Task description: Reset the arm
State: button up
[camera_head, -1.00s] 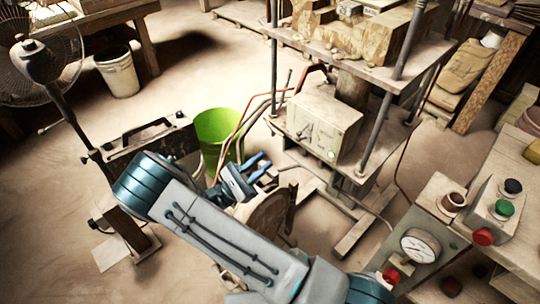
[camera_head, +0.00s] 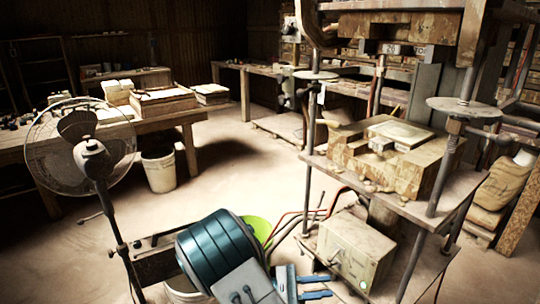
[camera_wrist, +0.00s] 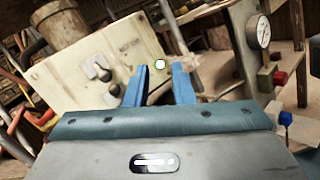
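My gripper (camera_head: 315,286) shows at the bottom of the head view, with its two blue fingers apart and pointing right. My teal and grey arm link covers the area left of it. In the wrist view my gripper (camera_wrist: 158,83) is open, and nothing is held between the fingers. Beyond the fingers is the pale control box (camera_wrist: 100,60) with switches and a green light. That control box also shows in the head view (camera_head: 352,252), just right of the fingers.
The tile press (camera_head: 385,165) stands at right, with posts and a lower plate. A fan (camera_head: 88,150) stands at left. A green bucket (camera_head: 257,228) is partly hidden behind my arm. A white bucket (camera_head: 159,170) is by the table (camera_head: 140,127). Open floor (camera_head: 245,180) lies between.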

jog(key=s+d+r+m+g+y+p, duration=0.35)
jog(key=s+d+r+m+y, duration=0.3)
jog(key=s+y, duration=0.4)
jog(key=s+a+r+m+t+y+p, duration=0.2)
jog(key=r+m+t+y, duration=0.1)
jog(key=r, duration=0.3)
jog(key=s+a+r+m+t+y+p, duration=0.1)
jog(key=r+m+t+y+p, duration=0.1)
jog(key=r+m+t+y, duration=0.2)
notch_tip(320, 180, up, 2)
jog(key=shift+s+a+r+y, duration=0.15)
jog(key=shift+s+a+y, duration=0.2)
jog(key=shift+y, duration=0.9)
